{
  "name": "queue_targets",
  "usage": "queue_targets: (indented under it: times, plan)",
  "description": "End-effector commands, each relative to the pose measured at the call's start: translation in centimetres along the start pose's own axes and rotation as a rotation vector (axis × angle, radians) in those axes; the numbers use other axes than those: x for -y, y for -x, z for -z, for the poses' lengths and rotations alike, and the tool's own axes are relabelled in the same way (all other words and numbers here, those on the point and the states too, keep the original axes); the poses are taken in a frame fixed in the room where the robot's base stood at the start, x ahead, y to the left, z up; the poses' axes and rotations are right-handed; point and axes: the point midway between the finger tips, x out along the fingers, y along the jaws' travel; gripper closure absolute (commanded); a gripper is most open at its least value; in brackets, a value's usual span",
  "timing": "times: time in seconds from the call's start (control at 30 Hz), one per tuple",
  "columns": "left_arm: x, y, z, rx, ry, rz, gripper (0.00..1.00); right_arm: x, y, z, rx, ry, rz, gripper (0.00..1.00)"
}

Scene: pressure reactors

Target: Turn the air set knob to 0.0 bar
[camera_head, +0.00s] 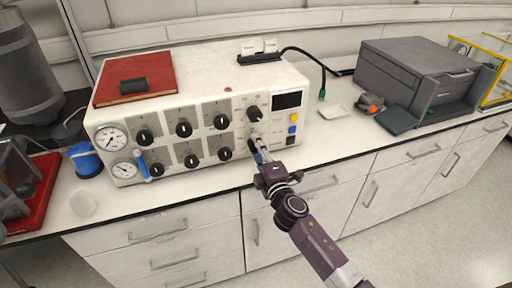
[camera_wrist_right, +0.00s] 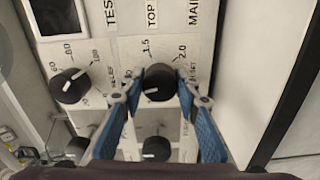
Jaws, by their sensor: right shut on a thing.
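The white pressure control box (camera_head: 222,78) stands on the counter, with black knobs across its front. In the right wrist view the air set knob (camera_wrist_right: 160,80) is round and black, with a white mark toward its lower left. Scale figures 1.5 and 2.0 show above it, and part of a SET label to its right. My right gripper (camera_wrist_right: 161,92) has its blue-padded fingers on both sides of this knob, shut on it. In the head view this gripper (camera_head: 261,150) is at the panel's lower right and hides the knob. My left gripper is not in view.
Another black knob (camera_wrist_right: 70,86) sits left of the held one, below a dark display (camera_wrist_right: 58,16). Two gauges (camera_head: 111,138) are at the panel's left. A red book (camera_head: 134,80) lies on top. A grey machine (camera_head: 418,75) stands right.

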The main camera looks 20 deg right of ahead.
Motion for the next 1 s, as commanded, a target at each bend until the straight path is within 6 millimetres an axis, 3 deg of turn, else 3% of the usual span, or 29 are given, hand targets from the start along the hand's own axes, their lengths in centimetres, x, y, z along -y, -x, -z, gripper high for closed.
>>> queue_targets:
  times: [1.0]
  plan:
    - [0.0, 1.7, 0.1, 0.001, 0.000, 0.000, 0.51, 0.0, 0.1, 0.1, -0.004, 0.969, 0.003, 0.94]
